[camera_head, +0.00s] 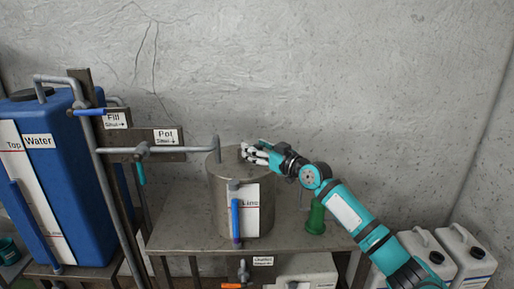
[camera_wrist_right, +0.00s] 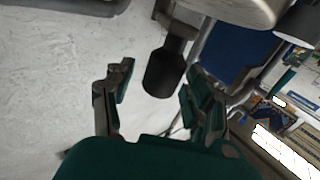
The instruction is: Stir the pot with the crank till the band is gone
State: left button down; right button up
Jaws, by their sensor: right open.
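The pot (camera_head: 225,205) is a grey metal cylinder on a metal table, with a white "Line" label strip and a blue upright piece on its front. My right gripper (camera_head: 248,151) is just over the pot's top. In the right wrist view, its two fingers (camera_wrist_right: 157,90) are open, with the crank's black knob (camera_wrist_right: 163,73) between and beyond them; I cannot tell whether they touch it. The crank is largely hidden by the gripper in the head view. No band can be made out inside the pot. My left gripper is out of view.
A blue water tank (camera_head: 65,165) stands at left beside pipes and the "Fill" and "Pot" signs (camera_head: 166,137). The Pot pipe (camera_head: 185,149) reaches over the pot's left edge. A green bottle (camera_head: 316,218) stands right of the pot. White canisters (camera_head: 465,250) stand at lower right.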

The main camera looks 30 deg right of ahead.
grip_shut()
jog(key=shift+w, duration=0.1)
jog(key=shift+f, duration=0.1)
dwell(0.3)
jog(key=shift+w, duration=0.1)
